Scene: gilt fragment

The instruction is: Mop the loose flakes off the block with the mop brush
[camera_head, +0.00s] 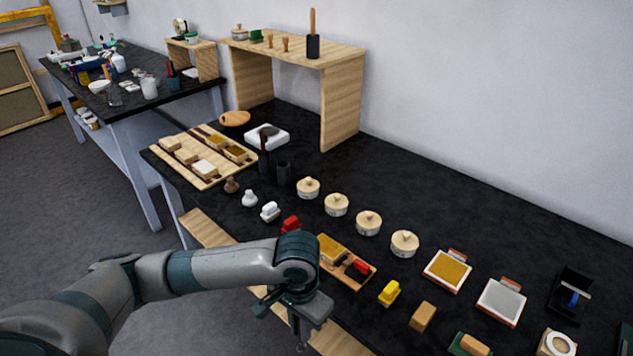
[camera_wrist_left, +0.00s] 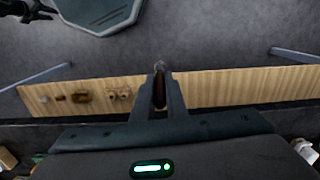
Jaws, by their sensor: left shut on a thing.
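My left gripper (camera_head: 303,318) hangs in front of the black table's near edge, low in the head view. In the left wrist view (camera_wrist_left: 159,95) it is shut on a slim reddish-brown piece with a grey tip, seemingly the mop brush (camera_wrist_left: 159,88). A gold-topped block (camera_head: 330,249) sits on a small wooden board (camera_head: 346,276) just beyond the gripper, partly hidden by my arm. A red item lies beside it on the board. Loose flakes are too small to make out. A dark shape at the wrist view's top left corner may be my right gripper (camera_wrist_left: 27,11).
Round lidded pots (camera_head: 368,223) line the table behind the board. A yellow block (camera_head: 389,292) and a tan block (camera_head: 423,316) stand to its right. A wooden shelf (camera_wrist_left: 240,88) runs below the table edge. A wooden riser (camera_head: 340,105) stands at the back.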

